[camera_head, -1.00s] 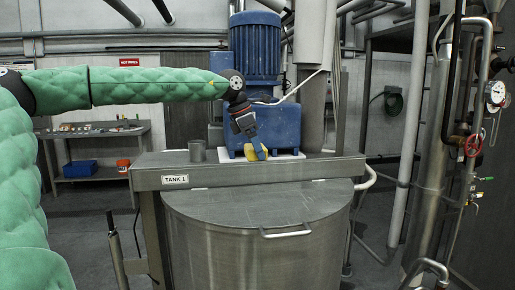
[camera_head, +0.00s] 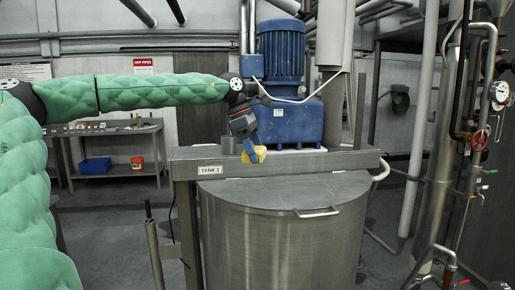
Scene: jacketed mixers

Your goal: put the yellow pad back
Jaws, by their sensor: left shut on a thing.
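The yellow pad (camera_head: 260,153) is between the fingers of my left gripper (camera_head: 253,150), which is shut on it. The gripper points down, over the grey metal beam of the tank labelled TANK 1 (camera_head: 210,169). The pad shows in front of the left end of a white flat sheet (camera_head: 300,151) by the blue motor base. I cannot tell whether the pad touches the beam. My right gripper is not in view.
A grey metal cup (camera_head: 229,145) stands on the beam just left of my gripper. The blue motor (camera_head: 281,55) rises behind. The tank lid (camera_head: 280,188) below is bare. Pipes and valves stand at the right, and a workbench (camera_head: 115,130) is at the back left.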

